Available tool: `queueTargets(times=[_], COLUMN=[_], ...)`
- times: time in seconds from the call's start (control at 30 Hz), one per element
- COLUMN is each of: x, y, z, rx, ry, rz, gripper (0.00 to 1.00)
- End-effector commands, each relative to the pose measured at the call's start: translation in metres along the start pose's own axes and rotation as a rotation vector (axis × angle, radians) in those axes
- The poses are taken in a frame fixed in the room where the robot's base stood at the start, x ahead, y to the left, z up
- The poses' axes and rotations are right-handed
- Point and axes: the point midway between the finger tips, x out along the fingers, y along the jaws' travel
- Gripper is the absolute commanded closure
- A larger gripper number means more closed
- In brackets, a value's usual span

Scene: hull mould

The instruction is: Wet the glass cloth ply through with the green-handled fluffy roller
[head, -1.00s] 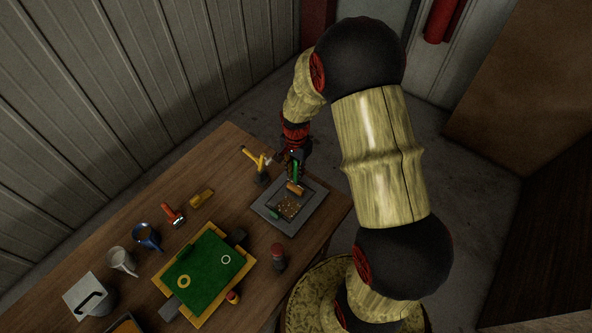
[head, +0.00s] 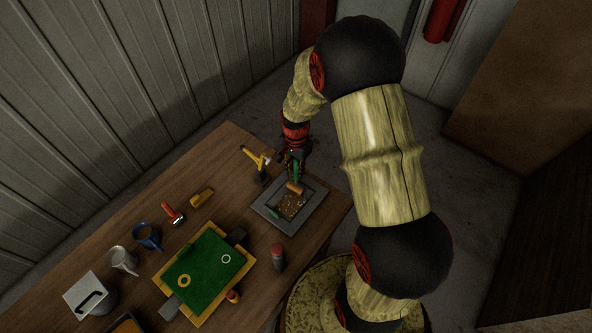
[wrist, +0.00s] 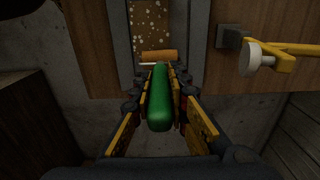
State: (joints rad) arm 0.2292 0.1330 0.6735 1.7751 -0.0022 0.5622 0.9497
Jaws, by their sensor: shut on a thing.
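My gripper (head: 295,164) is shut on the green handle (wrist: 160,105) of the fluffy roller, over the far right end of the table. The roller's orange-tan sleeve (wrist: 158,56) points away from my gripper, at the near end of a speckled brown patch in the wrist view. In the head view the sleeve (head: 295,187) is at the far edge of that patch; I cannot tell whether it touches. The patch, apparently the glass cloth ply (head: 291,206), has pale spots and lies inside a grey rectangular frame (head: 262,210). It also shows in the wrist view (wrist: 150,22).
A small green thing (head: 273,213) lies at the frame's left side.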

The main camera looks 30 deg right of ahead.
Motion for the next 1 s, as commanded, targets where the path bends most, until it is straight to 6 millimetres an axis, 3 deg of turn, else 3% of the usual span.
queueTargets(times=[0.23, 0.63, 1.0], x=[-0.008, -0.007, -0.008], y=[-0.004, -0.033, -0.037], z=[0.003, 0.031, 0.035], rx=[-0.002, -0.002, 0.000], ry=[0.000, 0.000, 0.000], rz=[0.000, 0.000, -0.001], gripper=[1.00, 1.00, 1.00])
